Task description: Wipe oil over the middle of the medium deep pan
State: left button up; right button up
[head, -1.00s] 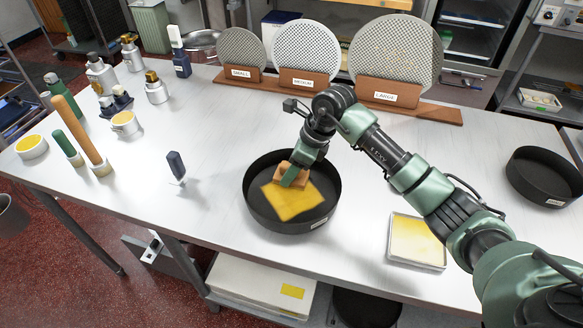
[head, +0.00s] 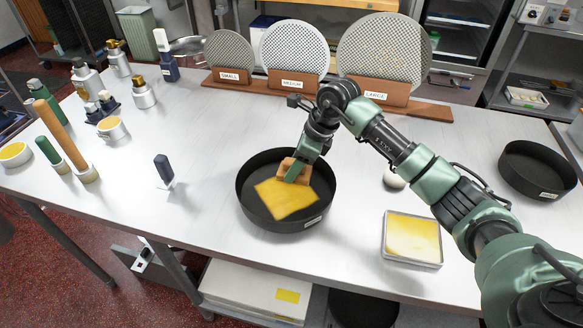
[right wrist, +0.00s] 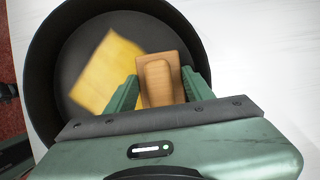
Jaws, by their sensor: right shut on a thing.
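A round black deep pan (head: 247,205) stands on the table in the middle of the head view; its front label is too small to read. My right gripper (head: 297,172) reaches down inside it, shut on a wooden block (head: 286,164). In the right wrist view the block (right wrist: 160,82) sits between the green fingers (right wrist: 158,92). A yellow square cloth or pad (head: 285,198) lies over the pan's middle, beside and partly under the block; whether they are joined is unclear. It also shows in the right wrist view (right wrist: 107,72). My left gripper is not in view.
A square tray with yellow content (head: 386,240) stands right of the pan, near my arm. Another black pan (head: 538,172) is at the far right. Discs in a labelled rack (head: 295,91) stand behind. Bottles and brushes (head: 80,160) crowd the left.

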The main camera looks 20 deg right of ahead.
aim_at(281, 175)
jog(key=shift+s+a+f, duration=0.1)
jog(key=shift+s+a, duration=0.15)
jog(key=shift+a, duration=0.65)
jog(key=shift+s+a+f, duration=0.1)
jog(key=shift+s+a, duration=0.15)
jog(key=shift+a, duration=0.65)
jog(key=shift+w+r+p, duration=0.1)
jog(key=shift+r+p, duration=1.4)
jog(key=shift+r, duration=1.6)
jog(key=shift+r+p, duration=0.6)
jog(key=shift+r, duration=0.9)
jog(key=shift+r, duration=0.1)
